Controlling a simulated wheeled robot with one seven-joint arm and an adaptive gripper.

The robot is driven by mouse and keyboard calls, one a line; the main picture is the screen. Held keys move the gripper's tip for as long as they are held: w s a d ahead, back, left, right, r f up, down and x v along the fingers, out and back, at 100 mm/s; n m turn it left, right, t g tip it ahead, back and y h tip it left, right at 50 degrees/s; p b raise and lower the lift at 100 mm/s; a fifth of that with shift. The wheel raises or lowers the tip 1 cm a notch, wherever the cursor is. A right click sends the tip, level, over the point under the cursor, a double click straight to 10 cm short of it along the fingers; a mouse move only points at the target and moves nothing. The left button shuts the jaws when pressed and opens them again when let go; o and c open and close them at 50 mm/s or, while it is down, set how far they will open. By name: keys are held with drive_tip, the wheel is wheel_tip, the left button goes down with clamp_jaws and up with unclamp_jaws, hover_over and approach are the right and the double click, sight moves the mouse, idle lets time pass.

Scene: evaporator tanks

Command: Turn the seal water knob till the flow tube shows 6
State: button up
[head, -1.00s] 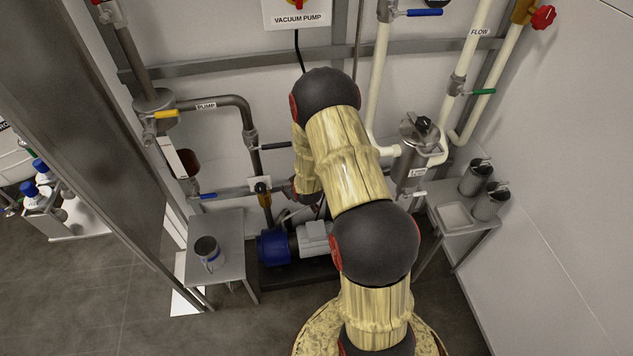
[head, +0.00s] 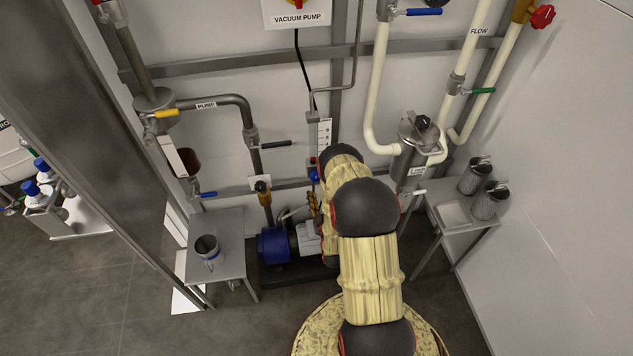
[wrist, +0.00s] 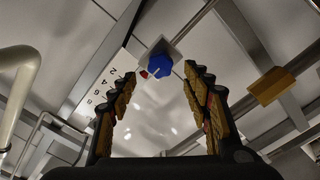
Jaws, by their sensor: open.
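The blue seal water knob (wrist: 159,66) shows in the wrist view, in front of a pale square block, with a small red mark beside it. My gripper (wrist: 158,78) is open, its two fingers on either side of the knob in the picture; I see no contact. The flow tube's scale plate (wrist: 104,85) is left of the knob, with digits partly readable; the level cannot be read. In the head view the scale plate (head: 325,131) stands on the wall, with the knob (head: 314,175) small below it. My gripper (head: 314,207) is mostly hidden behind my arm there.
The blue pump (head: 274,246) sits low beneath the arm. A steel table with a cup (head: 207,250) stands left, and another with two canisters (head: 475,177) right. A black-handled valve (head: 275,145) is left of the tube. A white pipe (head: 374,100) runs to its right.

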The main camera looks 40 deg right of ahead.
sight(316, 179)
drive_tip(key=shift+b+x, duration=0.6)
drive_tip(key=shift+x, duration=2.5)
drive_tip(key=shift+c, duration=1.1)
drive_tip(key=c, duration=0.9)
drive_tip(key=shift+c, duration=0.2)
